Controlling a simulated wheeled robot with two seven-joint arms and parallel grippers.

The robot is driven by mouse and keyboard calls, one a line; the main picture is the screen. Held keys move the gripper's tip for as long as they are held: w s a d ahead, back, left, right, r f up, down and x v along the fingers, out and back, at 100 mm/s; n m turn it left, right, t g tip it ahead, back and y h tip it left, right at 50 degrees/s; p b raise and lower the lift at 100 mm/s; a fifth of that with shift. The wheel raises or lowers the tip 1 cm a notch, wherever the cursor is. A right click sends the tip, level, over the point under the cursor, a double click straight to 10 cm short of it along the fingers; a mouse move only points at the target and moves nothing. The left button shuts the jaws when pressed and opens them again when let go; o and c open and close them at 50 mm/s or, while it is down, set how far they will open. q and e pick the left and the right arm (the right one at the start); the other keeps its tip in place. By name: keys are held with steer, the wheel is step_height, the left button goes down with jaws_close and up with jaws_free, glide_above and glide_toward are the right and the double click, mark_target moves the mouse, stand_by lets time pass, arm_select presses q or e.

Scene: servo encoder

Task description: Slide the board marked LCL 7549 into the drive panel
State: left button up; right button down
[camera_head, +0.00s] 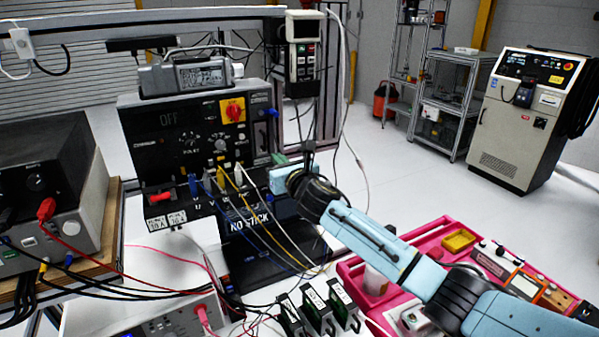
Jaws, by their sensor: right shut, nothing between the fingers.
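The drive panel (180,145) stands at the left centre, a black unit with an OFF display, a red-and-yellow rotary switch, knobs and several plugged leads. Several small dark boards with green edges and white labels stand upright at the bottom centre: a left one (290,316), a middle one (317,308) and a right one (343,303). Their labels are too small to read, so I cannot tell which is LCL 7549. My right gripper (281,162) is shut and empty beside the panel's right edge, well above the boards. My left gripper is out of view.
Yellow, blue and black leads hang in front of the panel over a black NO STICK surface (248,252). A pink tray (440,235) with tools and parts lies at right, under my right arm. A bench instrument (50,230) stands at left. A hanging pendant (303,62) is above.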

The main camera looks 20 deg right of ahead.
steer(key=s, duration=0.8)
steer(key=shift+s+d+f+b, duration=0.3)
steer(key=shift+d+f+b, duration=0.05)
steer(key=shift+d+b, duration=0.1)
